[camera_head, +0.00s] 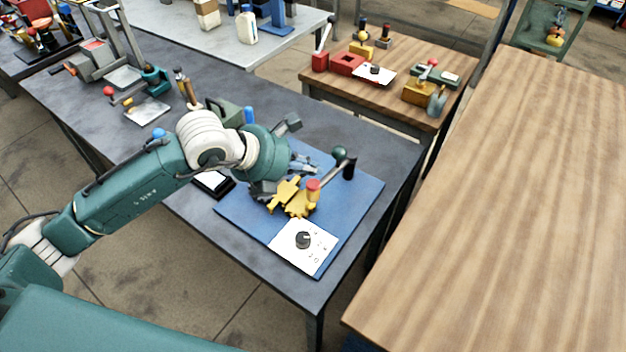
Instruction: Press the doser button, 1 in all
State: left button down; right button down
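A blue mat (245,222) lies on the dark grey table. On it stands a small yellow device (297,207) with a red cap (313,189) on an upright yellow post; which part is the doser button I cannot tell for sure. In front of it is a white panel (318,244) with a black knob (303,240). My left gripper (296,172) hangs over the mat, just behind and left of the red cap. The wrist partly hides its fingers, and contact with the device cannot be made out. My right gripper is out of view.
A lever with a dark green ball (338,153) and a black upright grip (349,169) stand behind the device. A black-framed tablet (213,183) lies left of the mat. A bare wooden table (510,200) fills the right; a smaller workbench (430,105) stands behind.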

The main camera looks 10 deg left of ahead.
aim_at(311, 185)
pick_arm(q)
jog(key=shift+r+p, duration=0.7)
jog(key=shift+r, duration=1.1)
